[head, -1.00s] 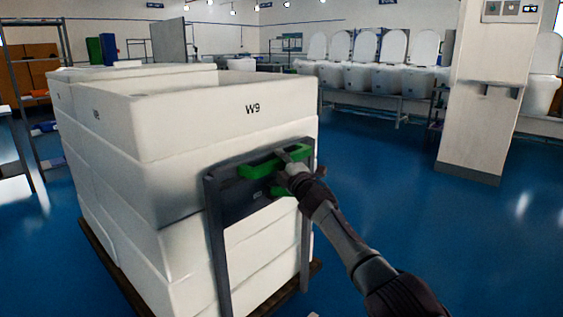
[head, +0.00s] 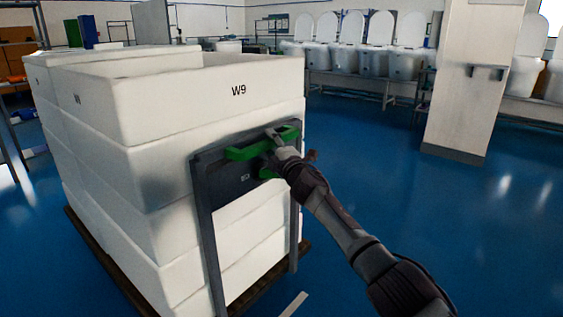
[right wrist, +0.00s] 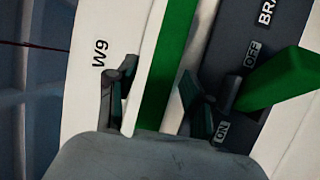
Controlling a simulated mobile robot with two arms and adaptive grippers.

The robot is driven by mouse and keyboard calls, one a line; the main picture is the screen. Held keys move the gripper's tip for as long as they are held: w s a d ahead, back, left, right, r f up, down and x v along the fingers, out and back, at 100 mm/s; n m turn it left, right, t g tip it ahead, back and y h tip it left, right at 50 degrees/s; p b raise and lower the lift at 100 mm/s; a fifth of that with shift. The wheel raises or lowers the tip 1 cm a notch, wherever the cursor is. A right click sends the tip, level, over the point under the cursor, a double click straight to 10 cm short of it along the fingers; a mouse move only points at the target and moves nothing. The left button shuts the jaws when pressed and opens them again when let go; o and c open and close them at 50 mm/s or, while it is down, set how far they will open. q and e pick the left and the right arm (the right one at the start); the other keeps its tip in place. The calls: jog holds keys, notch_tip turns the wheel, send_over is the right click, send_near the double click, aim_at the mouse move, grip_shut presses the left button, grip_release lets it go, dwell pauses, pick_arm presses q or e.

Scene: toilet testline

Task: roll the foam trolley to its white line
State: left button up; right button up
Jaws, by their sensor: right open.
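The foam trolley is a stack of white foam tubs (head: 150,162) marked W9 on a dark base. A grey frame (head: 206,232) stands at its near end, with a green handle bar (head: 243,153). My right gripper (head: 277,138) is at the handle bar. In the right wrist view, my right gripper's fingers (right wrist: 155,95) are apart, with the green bar (right wrist: 160,75) between them. A brake panel with a green lever (right wrist: 282,78) and ON and OFF labels is beside it. A short white strip (head: 293,304), perhaps the white line, shows on the floor. My left gripper is out of view.
A white pillar (head: 470,80) stands at the right. Several white toilets (head: 365,60) stand on a bench at the back. Metal shelving (head: 14,100) is at the far left. The blue floor (head: 370,150) right of the trolley is open.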

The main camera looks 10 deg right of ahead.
jog(key=v, duration=1)
jog(key=shift+s+a+f, duration=0.25)
jog(key=shift+f, duration=0.05)
